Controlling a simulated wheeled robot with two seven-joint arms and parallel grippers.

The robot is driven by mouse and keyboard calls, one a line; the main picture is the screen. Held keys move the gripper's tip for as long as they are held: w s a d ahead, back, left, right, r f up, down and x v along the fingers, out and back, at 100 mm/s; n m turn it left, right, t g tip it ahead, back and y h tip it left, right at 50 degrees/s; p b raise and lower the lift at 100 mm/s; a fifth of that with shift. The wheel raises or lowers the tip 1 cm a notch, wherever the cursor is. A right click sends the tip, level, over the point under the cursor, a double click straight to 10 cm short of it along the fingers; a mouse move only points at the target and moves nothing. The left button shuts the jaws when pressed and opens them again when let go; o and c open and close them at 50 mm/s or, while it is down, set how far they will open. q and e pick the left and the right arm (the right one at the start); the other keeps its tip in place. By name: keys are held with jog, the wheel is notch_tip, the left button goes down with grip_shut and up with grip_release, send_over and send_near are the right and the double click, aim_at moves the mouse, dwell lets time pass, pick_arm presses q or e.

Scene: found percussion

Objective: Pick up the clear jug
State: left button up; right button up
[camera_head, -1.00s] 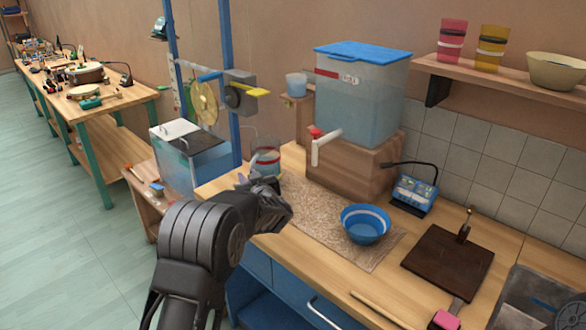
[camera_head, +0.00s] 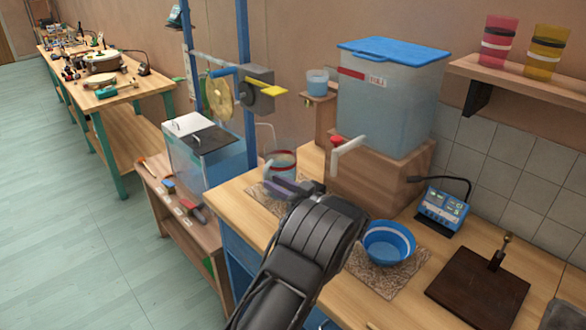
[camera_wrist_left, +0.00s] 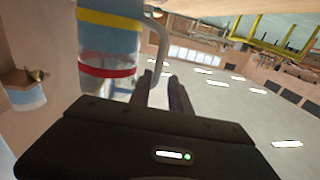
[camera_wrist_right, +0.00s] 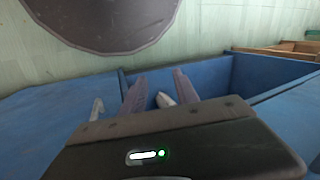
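The clear jug (camera_head: 283,163) stands upright at the far left end of the wooden counter, with a red band near its top. In the left wrist view the jug (camera_wrist_left: 108,42) shows yellow and red bands and a clear curved handle. My left gripper (camera_head: 288,187) is at the jug's near side and hides its lower part. In the left wrist view my left gripper (camera_wrist_left: 160,88) has a narrow gap between its fingers, with the handle's lower end by the fingertips; contact is unclear. My right gripper (camera_wrist_right: 160,85) is open and empty over a blue cabinet.
A water tank with a blue lid (camera_head: 390,95) and a white tap (camera_head: 348,147) stands right of the jug. A blue bowl (camera_head: 388,240) sits on a speckled mat (camera_head: 385,282). A lidded tank (camera_head: 205,150) stands left of the counter.

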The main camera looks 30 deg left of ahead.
aim_at(264, 177)
pick_arm(q)
jog(key=shift+w+d, duration=0.1)
jog(key=shift+w, duration=0.2)
jog(key=shift+s, duration=0.1)
jog(key=shift+w+a, duration=0.25)
jog(key=shift+a, duration=1.05)
jog(key=a, duration=0.3)
jog(key=w+a+b, duration=0.1)
jog(key=a, duration=0.1)
jog(key=shift+f, duration=0.2)
jog(key=shift+s, duration=0.1)
